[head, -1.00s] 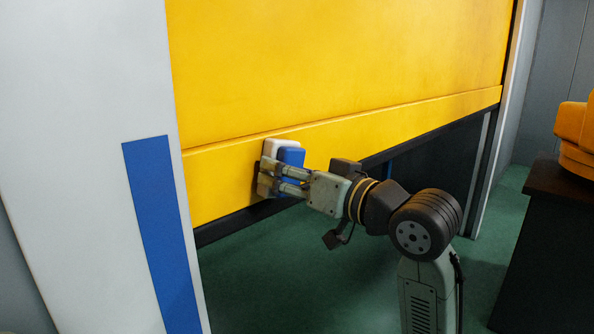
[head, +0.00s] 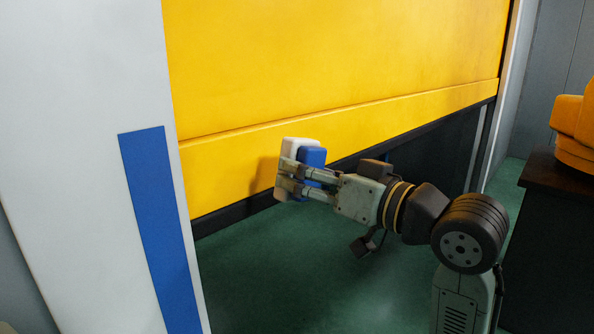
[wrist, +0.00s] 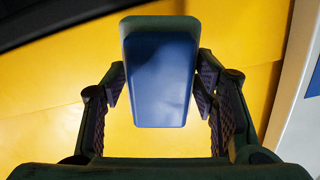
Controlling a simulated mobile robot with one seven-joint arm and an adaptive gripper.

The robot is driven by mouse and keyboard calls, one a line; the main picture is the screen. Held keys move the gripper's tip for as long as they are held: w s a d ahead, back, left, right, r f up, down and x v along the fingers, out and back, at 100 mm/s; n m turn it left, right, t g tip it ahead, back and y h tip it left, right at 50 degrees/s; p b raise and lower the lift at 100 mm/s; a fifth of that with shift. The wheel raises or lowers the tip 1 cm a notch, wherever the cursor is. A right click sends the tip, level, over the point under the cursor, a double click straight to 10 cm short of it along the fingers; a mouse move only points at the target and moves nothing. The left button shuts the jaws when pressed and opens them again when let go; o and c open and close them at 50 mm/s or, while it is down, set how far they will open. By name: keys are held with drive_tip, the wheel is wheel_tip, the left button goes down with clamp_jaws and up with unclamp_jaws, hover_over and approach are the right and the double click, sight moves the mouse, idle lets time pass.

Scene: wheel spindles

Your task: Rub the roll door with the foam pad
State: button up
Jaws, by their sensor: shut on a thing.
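The foam pad (head: 312,165) has a blue back and a white face, and my gripper (head: 288,177) is shut on it. In the wrist view the pad's blue back (wrist: 160,78) sits between the two fingers (wrist: 160,92). The yellow roll door (head: 340,70) hangs partly raised, with a dark strip along its bottom edge. The pad's white face is toward the door's lower panel (head: 228,172). A shadow falls on the panel to the left of the pad, and the pad looks apart from the door. The exact gap is hard to judge.
A white post (head: 80,110) with a blue stripe (head: 158,225) stands left of the door. At the right, an orange object (head: 575,130) rests on a dark cabinet (head: 548,215). The green floor (head: 290,270) is open below the door.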

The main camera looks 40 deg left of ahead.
drive_tip(key=shift+d, duration=0.15)
drive_tip(key=shift+s+d, duration=0.1)
drive_tip(key=shift+d, duration=1.35)
